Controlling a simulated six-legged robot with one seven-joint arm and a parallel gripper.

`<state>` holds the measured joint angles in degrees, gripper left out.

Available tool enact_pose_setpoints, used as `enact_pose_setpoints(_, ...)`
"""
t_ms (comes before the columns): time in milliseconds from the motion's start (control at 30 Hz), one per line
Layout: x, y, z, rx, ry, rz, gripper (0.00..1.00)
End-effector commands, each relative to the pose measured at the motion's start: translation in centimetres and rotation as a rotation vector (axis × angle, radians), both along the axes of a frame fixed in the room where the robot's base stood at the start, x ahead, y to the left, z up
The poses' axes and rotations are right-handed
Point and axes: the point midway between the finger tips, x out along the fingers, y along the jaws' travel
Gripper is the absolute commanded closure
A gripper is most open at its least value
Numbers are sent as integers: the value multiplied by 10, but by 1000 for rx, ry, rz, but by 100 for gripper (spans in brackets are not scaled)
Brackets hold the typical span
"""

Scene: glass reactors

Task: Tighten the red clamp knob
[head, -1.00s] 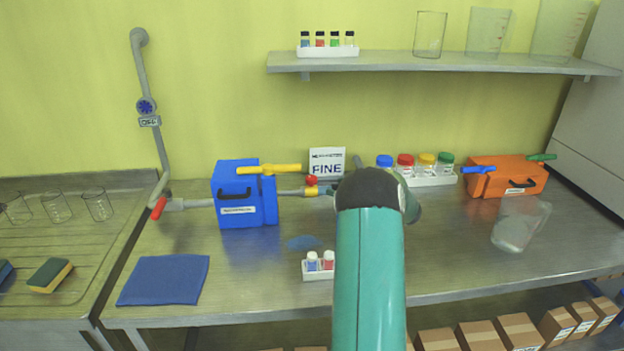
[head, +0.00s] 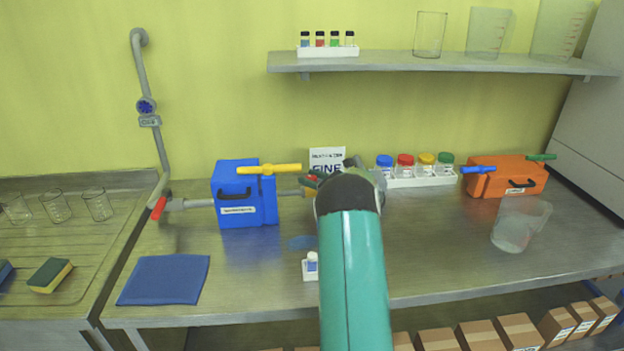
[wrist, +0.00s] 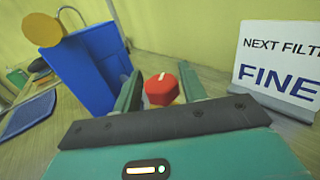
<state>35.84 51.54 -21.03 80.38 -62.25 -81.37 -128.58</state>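The red clamp knob (wrist: 162,89) is a faceted red cap with a white mark on top. In the wrist view it sits between the two green fingers of my gripper (wrist: 159,80). The fingers are apart, one on each side of the knob, with a gap visible at least on the right. I cannot tell whether the left finger touches it. In the head view my arm and gripper cover most of the knob and its clamp, on the pipe to the right of the blue box (head: 240,195).
The blue box has a yellow handle (head: 268,169) sticking out towards my gripper. A sign reading FINE (head: 326,160) stands just behind. A rack of colour-capped bottles (head: 420,181) is to the right. A small white vial holder (head: 310,275) stands in front, partly hidden by my arm.

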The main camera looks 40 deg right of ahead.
Motion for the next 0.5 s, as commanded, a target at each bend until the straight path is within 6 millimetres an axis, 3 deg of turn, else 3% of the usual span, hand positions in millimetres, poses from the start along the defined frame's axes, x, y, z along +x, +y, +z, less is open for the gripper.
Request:
enact_pose_setpoints(33,0,0,0,0,0,0,68)
enact_pose_setpoints(133,0,0,0,0,0,0,88)
enact_pose_setpoints(167,0,0,0,0,0,0,90)
enact_pose_setpoints(500,0,1,0,1,1,-40,90)
